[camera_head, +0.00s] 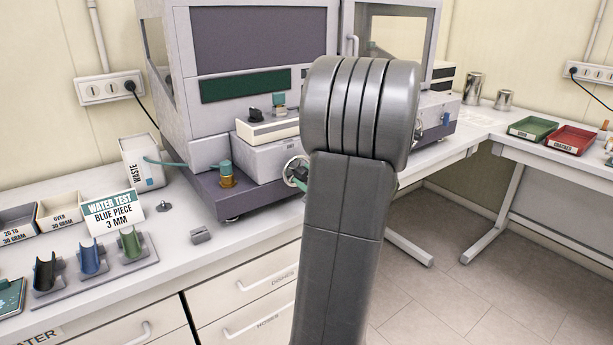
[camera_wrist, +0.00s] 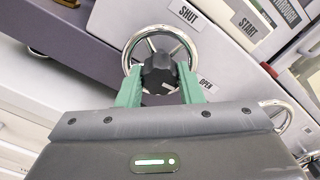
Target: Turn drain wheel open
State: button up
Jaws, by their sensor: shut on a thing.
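The drain wheel (camera_wrist: 133,50) has a chrome rim, spokes and a black hub, and sits on the front of the grey machine. In the wrist view it is top centre, with a "SHUT" label (camera_wrist: 188,13) above right and an "OPEN" label (camera_wrist: 206,84) at lower right. My gripper (camera_wrist: 160,78) has its green fingers on either side of the black hub and is shut on it. In the head view the wheel (camera_head: 290,170) is partly hidden behind my arm, and one green fingertip (camera_head: 300,184) shows at it.
A "WASTE" container (camera_head: 142,163) stands left of the machine (camera_head: 260,160), with a green tube between them. A water test sign (camera_head: 113,208) and a holder with colored pieces (camera_head: 90,258) are on the left bench. A green tray (camera_head: 533,127) and a red tray (camera_head: 572,139) lie at right.

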jog(key=shift+f+m, duration=0.1)
jog(key=shift+m, duration=0.4)
jog(key=o, duration=1)
jog(key=v, duration=1.3)
jog(key=shift+s+d+b, duration=0.25)
jog(key=shift+s+b, duration=0.1)
jog(key=shift+b, duration=0.05)
